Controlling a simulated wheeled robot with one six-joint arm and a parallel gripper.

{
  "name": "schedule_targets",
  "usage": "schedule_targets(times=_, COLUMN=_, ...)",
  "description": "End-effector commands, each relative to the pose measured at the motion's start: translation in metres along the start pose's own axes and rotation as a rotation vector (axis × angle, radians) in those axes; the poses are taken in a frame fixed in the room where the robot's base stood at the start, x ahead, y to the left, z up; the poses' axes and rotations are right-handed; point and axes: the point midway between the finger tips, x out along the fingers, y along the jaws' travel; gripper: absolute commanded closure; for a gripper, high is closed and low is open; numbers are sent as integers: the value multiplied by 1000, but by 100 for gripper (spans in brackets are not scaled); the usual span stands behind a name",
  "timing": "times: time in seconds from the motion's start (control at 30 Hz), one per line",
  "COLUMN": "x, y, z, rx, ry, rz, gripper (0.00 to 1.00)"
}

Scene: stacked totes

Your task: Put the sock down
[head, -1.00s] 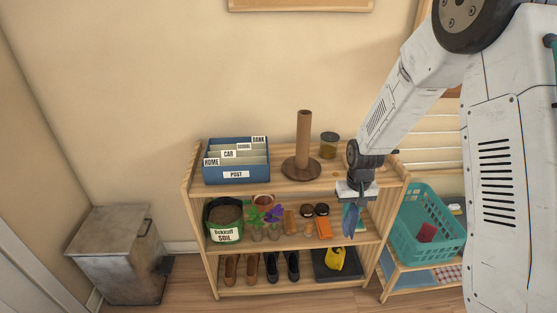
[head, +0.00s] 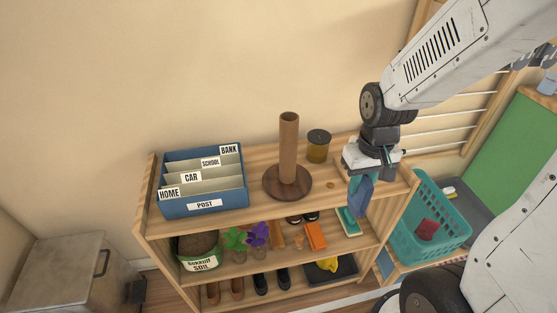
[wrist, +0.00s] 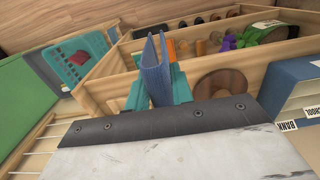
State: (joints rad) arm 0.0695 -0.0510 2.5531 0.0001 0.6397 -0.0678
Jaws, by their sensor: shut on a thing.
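My gripper (head: 364,180) points down at the right end of the wooden shelf unit, near the front of its top board. Its teal fingers are shut on the blue sock (head: 361,198), which hangs folded below them. In the wrist view the sock (wrist: 155,72) stands out as a narrow blue V between the teal fingers (wrist: 158,96). In the head view it overlaps the top board's front edge; I cannot tell whether it touches the board.
The top board (head: 225,222) bears a blue post sorter (head: 203,207), a brown post on a round base (head: 288,183) and a lidded jar (head: 318,147). Plants, a soil pot and shoes fill the lower shelves. A teal basket (head: 403,234) stands at right, with a red thing (head: 427,229) inside.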

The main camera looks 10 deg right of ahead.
Motion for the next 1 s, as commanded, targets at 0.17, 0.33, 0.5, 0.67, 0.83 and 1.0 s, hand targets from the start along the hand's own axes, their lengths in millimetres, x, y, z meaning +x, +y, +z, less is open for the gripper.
schedule_targets(times=0.17, x=3, y=-6, z=-24, rx=-2, ry=-2, rz=0, gripper=98)
schedule_targets(times=0.33, x=8, y=-15, z=-70, rx=-2, ry=-2, rz=0, gripper=98)
schedule_targets(times=0.5, x=12, y=-24, z=-113, rx=-2, ry=0, rz=0, gripper=98)
schedule_targets(times=0.67, x=14, y=-29, z=-138, rx=-2, ry=0, rz=0, gripper=98)
schedule_targets(times=0.83, x=14, y=-31, z=-149, rx=-2, ry=1, rz=0, gripper=98)
schedule_targets(times=1.0, x=32, y=-32, z=-153, rx=-1, ry=-4, rz=0, gripper=98)
